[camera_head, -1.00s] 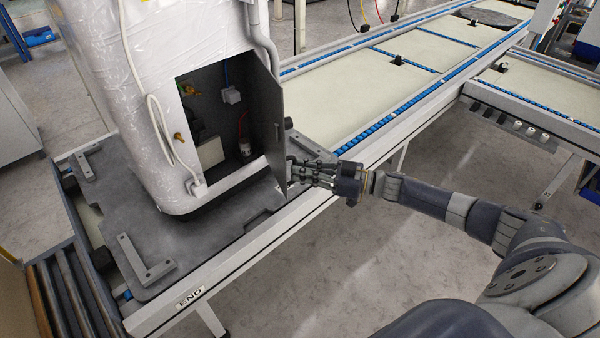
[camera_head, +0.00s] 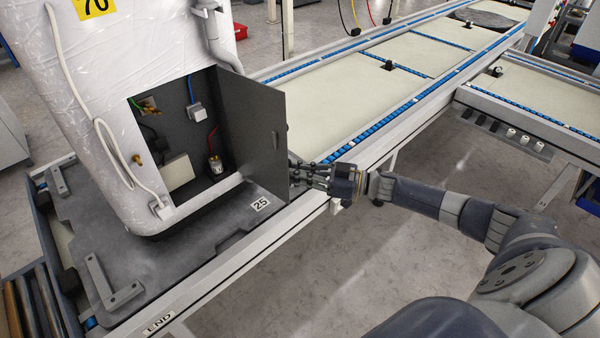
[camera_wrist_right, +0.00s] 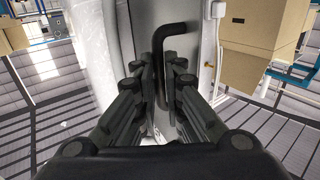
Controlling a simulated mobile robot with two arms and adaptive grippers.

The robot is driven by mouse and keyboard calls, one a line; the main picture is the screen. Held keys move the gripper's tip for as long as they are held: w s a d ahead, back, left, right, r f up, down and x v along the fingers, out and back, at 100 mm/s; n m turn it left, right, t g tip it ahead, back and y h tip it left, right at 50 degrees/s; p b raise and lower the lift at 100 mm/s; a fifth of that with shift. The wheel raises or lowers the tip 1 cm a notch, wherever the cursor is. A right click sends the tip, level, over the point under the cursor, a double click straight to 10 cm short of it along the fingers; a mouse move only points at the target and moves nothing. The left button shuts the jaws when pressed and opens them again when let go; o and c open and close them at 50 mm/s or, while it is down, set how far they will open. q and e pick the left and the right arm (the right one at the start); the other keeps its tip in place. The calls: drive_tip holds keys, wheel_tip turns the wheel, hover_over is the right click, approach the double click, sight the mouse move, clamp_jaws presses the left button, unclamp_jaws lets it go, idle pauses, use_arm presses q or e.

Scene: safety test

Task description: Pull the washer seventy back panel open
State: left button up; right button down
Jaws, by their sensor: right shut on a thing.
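The washer (camera_head: 130,80) is a white, plastic-wrapped unit with a yellow "70" label, standing on a dark pallet on the conveyor. Its grey back panel (camera_head: 254,135) is hinged and stands swung out, with the compartment (camera_head: 190,140) showing wires, a grey box and fittings. My right gripper (camera_head: 292,172) is at the panel's outer edge, shut on its handle. The right wrist view shows the dark, bent handle (camera_wrist_right: 165,60) between the fingers (camera_wrist_right: 160,95). The exact contact on the handle is partly hidden by the fingers. My left gripper is not in view.
A white hose (camera_head: 90,110) hangs down the washer's side. The conveyor (camera_head: 350,85) runs back to the upper right, and a second conveyor (camera_head: 540,95) joins from the right. Cardboard boxes (camera_wrist_right: 262,35) show in the right wrist view. Open floor lies before the conveyor.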

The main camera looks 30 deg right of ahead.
drive_tip(key=shift+w+a+r, duration=0.2)
drive_tip(key=shift+a+r, duration=0.05)
drive_tip(key=shift+r, duration=0.2)
drive_tip(key=c, duration=2.1)
unclamp_jaws()
drive_tip(key=o, duration=0.4)
drive_tip(key=shift+w+a+f, duration=0.1)
drive_tip(key=shift+w+a, duration=0.05)
drive_tip(key=shift+a, duration=0.05)
drive_tip(key=shift+w+a+f, duration=0.15)
drive_tip(key=shift+w+f, duration=0.05)
drive_tip(key=shift+f, duration=0.05)
drive_tip(key=v, duration=1.2)
drive_tip(key=shift+s, duration=0.1)
